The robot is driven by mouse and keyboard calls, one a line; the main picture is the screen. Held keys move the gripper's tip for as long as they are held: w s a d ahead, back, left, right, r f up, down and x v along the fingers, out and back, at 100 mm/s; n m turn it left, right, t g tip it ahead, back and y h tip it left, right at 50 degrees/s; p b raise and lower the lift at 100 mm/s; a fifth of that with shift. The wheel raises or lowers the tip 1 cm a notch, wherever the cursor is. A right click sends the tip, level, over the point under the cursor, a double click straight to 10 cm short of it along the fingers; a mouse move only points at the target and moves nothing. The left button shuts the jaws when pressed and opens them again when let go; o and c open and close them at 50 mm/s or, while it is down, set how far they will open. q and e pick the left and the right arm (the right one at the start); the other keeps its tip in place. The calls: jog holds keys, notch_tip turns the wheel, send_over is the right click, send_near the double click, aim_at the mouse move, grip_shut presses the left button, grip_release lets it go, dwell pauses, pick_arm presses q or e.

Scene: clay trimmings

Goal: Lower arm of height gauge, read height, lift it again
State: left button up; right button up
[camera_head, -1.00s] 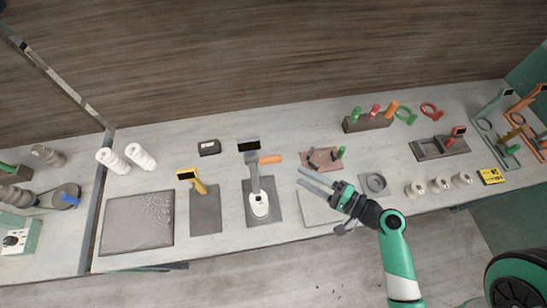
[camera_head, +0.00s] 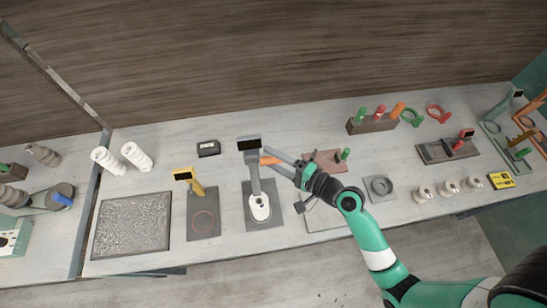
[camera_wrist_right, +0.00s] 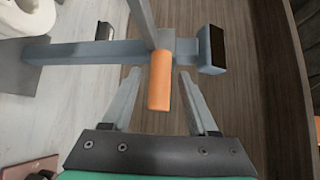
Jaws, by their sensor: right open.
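The height gauge (camera_head: 254,178) is a grey post with a black display on top, standing on a dark grey base plate (camera_head: 280,221). An orange handle (camera_wrist_right: 160,82) sticks out from it to the right in the head view. A white clay piece (camera_head: 260,208) stands on the base in front of the post. My right gripper (camera_head: 271,158) is open at the orange handle. In the right wrist view the handle lies between the two fingers, with a gap on each side. My left gripper is not in view.
A yellow gauge (camera_head: 184,176) on a grey plate stands to the left, with a black box (camera_head: 208,148) behind. A brown block (camera_head: 325,160) with a green peg lies close to my right gripper.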

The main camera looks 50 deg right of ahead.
grip_shut()
dwell(1.4)
